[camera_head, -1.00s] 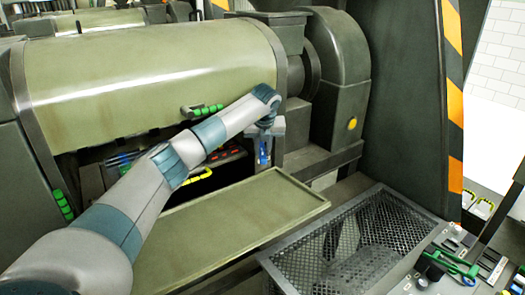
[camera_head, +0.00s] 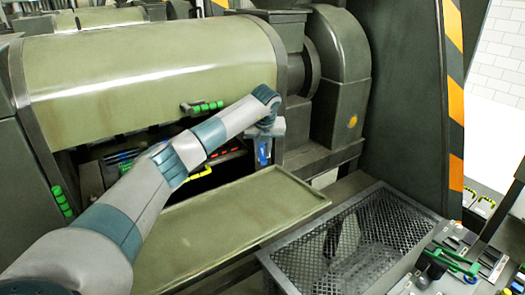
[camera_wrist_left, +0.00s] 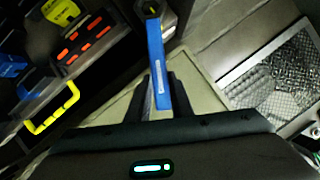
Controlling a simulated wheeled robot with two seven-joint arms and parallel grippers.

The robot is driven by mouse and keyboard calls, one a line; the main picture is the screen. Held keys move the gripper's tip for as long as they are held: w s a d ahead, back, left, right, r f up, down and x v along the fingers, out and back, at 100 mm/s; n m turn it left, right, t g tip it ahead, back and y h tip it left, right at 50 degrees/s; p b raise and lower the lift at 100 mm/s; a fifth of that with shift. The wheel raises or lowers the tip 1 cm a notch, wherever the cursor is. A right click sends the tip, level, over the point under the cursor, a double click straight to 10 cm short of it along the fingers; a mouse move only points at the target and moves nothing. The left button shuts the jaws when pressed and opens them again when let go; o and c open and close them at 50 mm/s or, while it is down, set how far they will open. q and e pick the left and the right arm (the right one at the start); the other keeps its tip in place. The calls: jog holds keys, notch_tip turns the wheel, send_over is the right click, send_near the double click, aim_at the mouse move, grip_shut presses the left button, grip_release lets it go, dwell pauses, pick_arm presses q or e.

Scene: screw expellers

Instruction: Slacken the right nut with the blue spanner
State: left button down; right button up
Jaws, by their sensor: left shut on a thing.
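The blue spanner (camera_wrist_left: 157,65) is held between the fingers of my left gripper (camera_wrist_left: 160,88) in the left wrist view. Its dark head points to the top edge of that view, and I cannot tell whether it sits around a nut. In the head view my left gripper (camera_head: 264,136) is in front of the press's lower opening, with a little of the blue spanner (camera_head: 263,153) showing below it. The right nut cannot be made out in either view. My right gripper is not in view.
A greenish tray (camera_head: 235,225) lies below the opening. A yellow handle (camera_wrist_left: 55,108) and red-marked parts (camera_wrist_left: 88,42) are left of the spanner. The large rounded cover (camera_head: 150,75) is above my arm. A tool bench (camera_head: 470,250) is at the lower right.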

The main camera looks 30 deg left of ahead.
pick_arm(q)
jog(key=shift+f+b, duration=0.5)
jog(key=shift+f, duration=0.2)
dwell(0.9)
jog(key=shift+w+d, duration=0.15)
dwell(0.4)
